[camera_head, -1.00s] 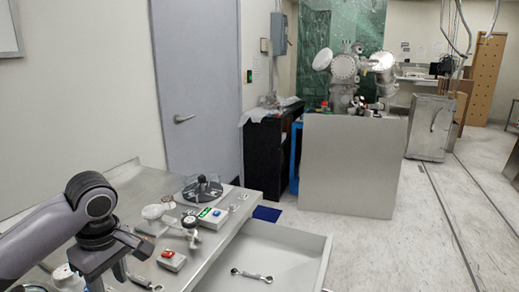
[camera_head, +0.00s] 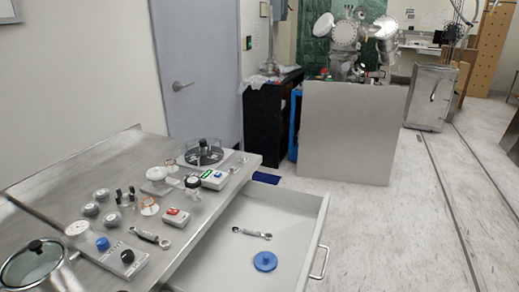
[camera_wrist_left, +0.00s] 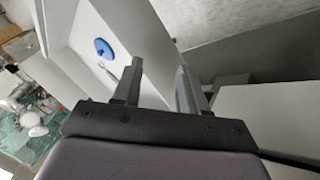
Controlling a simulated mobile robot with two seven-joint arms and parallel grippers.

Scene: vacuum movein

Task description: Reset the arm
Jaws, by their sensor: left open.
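My left gripper (camera_wrist_left: 158,85) shows in the left wrist view, with its two fingers apart and nothing between them. It is out of the head view. Beyond its fingers, the wrist view shows part of the open drawer (camera_wrist_left: 150,50) with a blue round piece (camera_wrist_left: 103,47) in it. In the head view the open drawer (camera_head: 290,200) holds a wrench (camera_head: 252,233) and the blue round piece (camera_head: 265,261). My right gripper is in neither view.
A steel table (camera_head: 75,185) carries gauges, a red-button box (camera_head: 176,217), a green-display box (camera_head: 214,180), another wrench (camera_head: 150,238) and a lidded pot (camera_head: 35,266). A grey cabinet (camera_head: 350,130) stands behind. The floor (camera_head: 430,230) at the right is open.

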